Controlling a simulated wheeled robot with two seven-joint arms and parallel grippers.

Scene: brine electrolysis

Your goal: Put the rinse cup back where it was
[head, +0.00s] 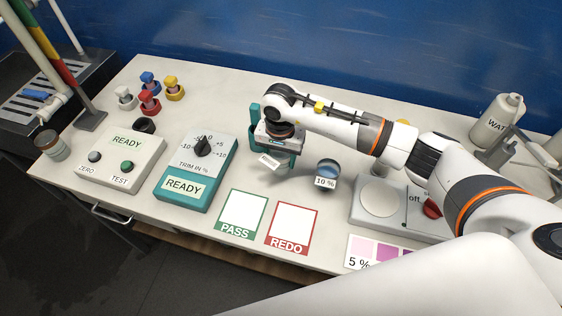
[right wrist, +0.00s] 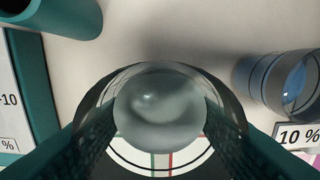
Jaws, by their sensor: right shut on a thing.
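My right gripper (head: 278,152) points down over the middle of the bench, just right of the trim box. In the right wrist view its teal fingers are shut on a clear round cup (right wrist: 160,105) with clear liquid in it, which I take as the rinse cup. In the head view the gripper hides most of this cup; a small tilted white label (head: 269,161) shows at its front, too small to read. I cannot tell whether the cup touches the bench. My left gripper is not in view.
A blue-filled 10 % cup (head: 328,168) stands close on the right, also in the right wrist view (right wrist: 285,85). A teal cylinder (right wrist: 62,15) stands behind. The trim box (head: 196,170) is left; PASS (head: 241,213) and REDO (head: 293,228) squares lie in front.

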